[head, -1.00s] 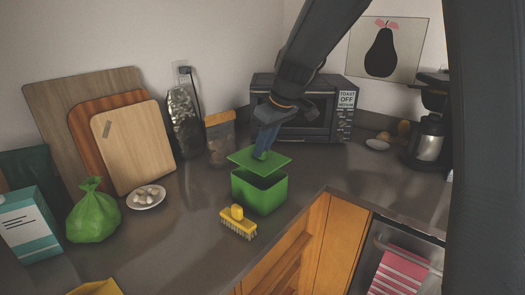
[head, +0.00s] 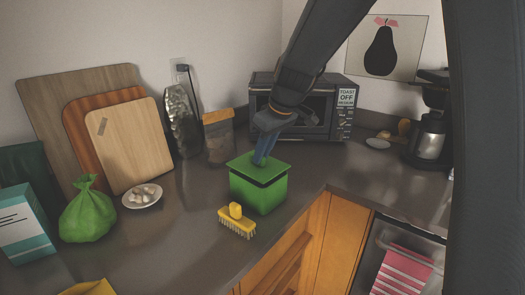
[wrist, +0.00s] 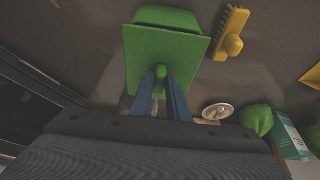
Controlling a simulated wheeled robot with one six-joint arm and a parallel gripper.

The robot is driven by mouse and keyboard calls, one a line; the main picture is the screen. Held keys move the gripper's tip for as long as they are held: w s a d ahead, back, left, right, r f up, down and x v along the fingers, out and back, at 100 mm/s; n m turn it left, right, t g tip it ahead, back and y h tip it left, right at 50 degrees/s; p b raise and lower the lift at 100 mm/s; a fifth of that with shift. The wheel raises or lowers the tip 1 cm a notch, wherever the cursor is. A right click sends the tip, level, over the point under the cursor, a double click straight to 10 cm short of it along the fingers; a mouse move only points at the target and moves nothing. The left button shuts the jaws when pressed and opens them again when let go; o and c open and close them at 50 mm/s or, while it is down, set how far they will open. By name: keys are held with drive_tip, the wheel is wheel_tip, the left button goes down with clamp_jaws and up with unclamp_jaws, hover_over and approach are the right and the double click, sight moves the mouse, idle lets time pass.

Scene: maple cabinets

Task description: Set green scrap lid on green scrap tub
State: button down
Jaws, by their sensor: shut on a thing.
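My gripper (head: 263,160) is shut on the green scrap lid (head: 279,170) by its knob and points downward. The lid is a flat green square, and it is over the green scrap tub (head: 257,195), covering most of its opening. A dark band shows between the lid's front edge and the tub's rim, so the lid appears slightly above it; contact at the back is hidden. In the wrist view the lid (wrist: 160,45) fills the middle between my blue fingers (wrist: 161,92), gripped at its knob (wrist: 160,72). Part of the tub (wrist: 170,16) shows past the lid's far edge.
A yellow brush (head: 237,222) lies close in front of the tub. A plate of pale pieces (head: 142,195), a green bag (head: 88,212) and cutting boards (head: 130,150) are left. A toaster oven (head: 305,108) stands behind. The counter edge is close at the tub's right.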

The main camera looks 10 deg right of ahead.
drive_tip(key=shift+f+b, duration=0.5)
drive_tip(key=shift+f, duration=0.3)
drive_tip(key=c, duration=1.6)
unclamp_jaws()
